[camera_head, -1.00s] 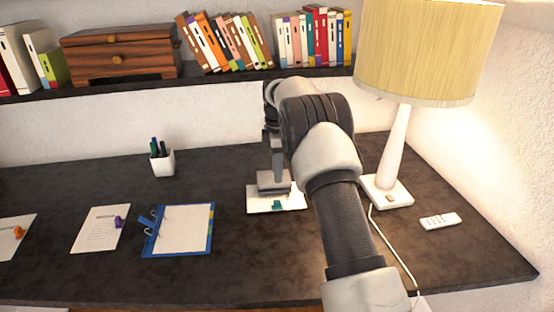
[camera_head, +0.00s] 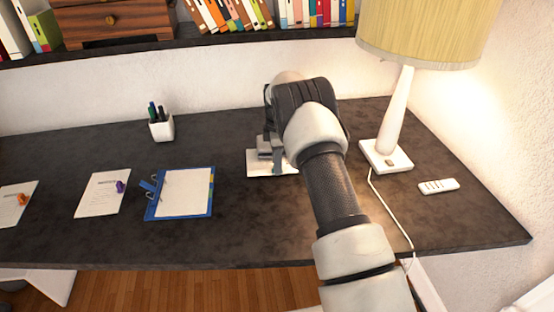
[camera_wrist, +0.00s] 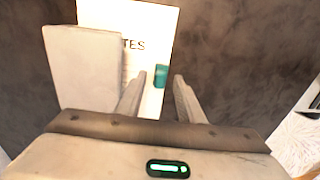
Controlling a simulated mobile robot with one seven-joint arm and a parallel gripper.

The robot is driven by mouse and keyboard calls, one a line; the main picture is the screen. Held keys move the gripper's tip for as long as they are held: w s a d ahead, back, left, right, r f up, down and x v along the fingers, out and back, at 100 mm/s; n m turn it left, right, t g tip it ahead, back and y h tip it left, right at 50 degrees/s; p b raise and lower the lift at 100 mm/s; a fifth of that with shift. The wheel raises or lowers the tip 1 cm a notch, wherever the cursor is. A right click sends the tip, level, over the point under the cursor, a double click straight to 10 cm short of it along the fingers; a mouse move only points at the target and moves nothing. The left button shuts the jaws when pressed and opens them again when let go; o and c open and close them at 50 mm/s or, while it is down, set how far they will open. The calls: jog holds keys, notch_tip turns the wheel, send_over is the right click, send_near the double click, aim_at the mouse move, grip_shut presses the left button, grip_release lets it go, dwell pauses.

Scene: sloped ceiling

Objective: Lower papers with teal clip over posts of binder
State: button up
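The white papers with the teal clip (camera_wrist: 160,76) lie on the dark desk, and the sheet also shows in the head view (camera_head: 262,170) under my gripper. In the wrist view the teal clip sits at the sheet's right edge, between my fingertips in the picture. My gripper (camera_wrist: 166,84) is open, with a gap between its fingers, and is over the papers. In the head view my arm hides much of the gripper and the clip cannot be made out. The blue binder (camera_head: 180,216) lies open to the left, with its blue clasp part raised at its left edge and white pages inside.
Papers with a purple clip (camera_head: 100,196) and papers with an orange clip (camera_head: 14,206) lie farther left. A white pen cup (camera_head: 161,130) stands behind the binder. A lamp (camera_head: 386,155) and a remote (camera_head: 438,186) are at right. The desk between binder and papers is clear.

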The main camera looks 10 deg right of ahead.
jog(key=shift+c, duration=0.2)
grip_shut()
jog(key=shift+s, duration=0.1)
jog(key=shift+s+a+p, duration=0.15)
jog(key=shift+s+p, duration=0.05)
jog(key=shift+s, duration=1.9)
jog(key=shift+s+a+p, duration=0.1)
jog(key=shift+s+p, duration=0.1)
jog(key=shift+s, duration=1.85)
jog(key=shift+o, duration=0.2)
grip_release()
jog(key=shift+r, duration=0.1)
